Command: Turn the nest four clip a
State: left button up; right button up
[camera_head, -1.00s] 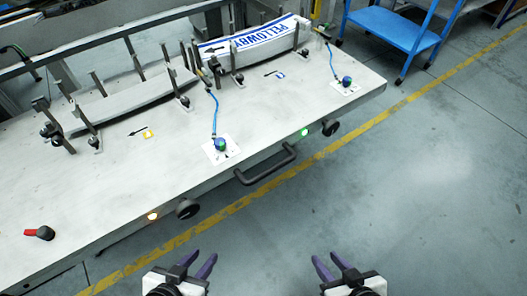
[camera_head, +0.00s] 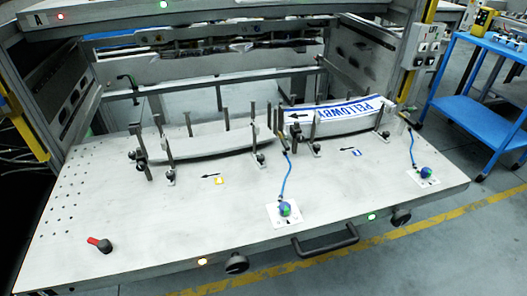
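Two nests stand on the pale table. The left nest (camera_head: 215,146) is a curved grey tray, seemingly empty, between dark posts with black clamp knobs (camera_head: 169,180); a yellow tag (camera_head: 219,181) lies before it. The right nest's posts (camera_head: 313,124) hold a white and blue printed label stack (camera_head: 340,112), its lettering upside down; a blue tag (camera_head: 357,153) lies before it. The nest numbers are too small to read, so I cannot tell which part is nest four's clip a. Neither gripper is in view.
Blue-green balls (camera_head: 285,209) (camera_head: 426,172) on white plates have blue cords. A red-handled lever (camera_head: 100,244) lies at the table's left. The front edge has black knobs (camera_head: 236,263), a handle (camera_head: 325,242) and lit lamps. A blue cart (camera_head: 478,106) stands right; floor between is clear.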

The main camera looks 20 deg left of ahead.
aim_at(257, 131)
jog(key=u, duration=2.1)
jog(key=k, duration=0.65)
jog(key=z, duration=0.5)
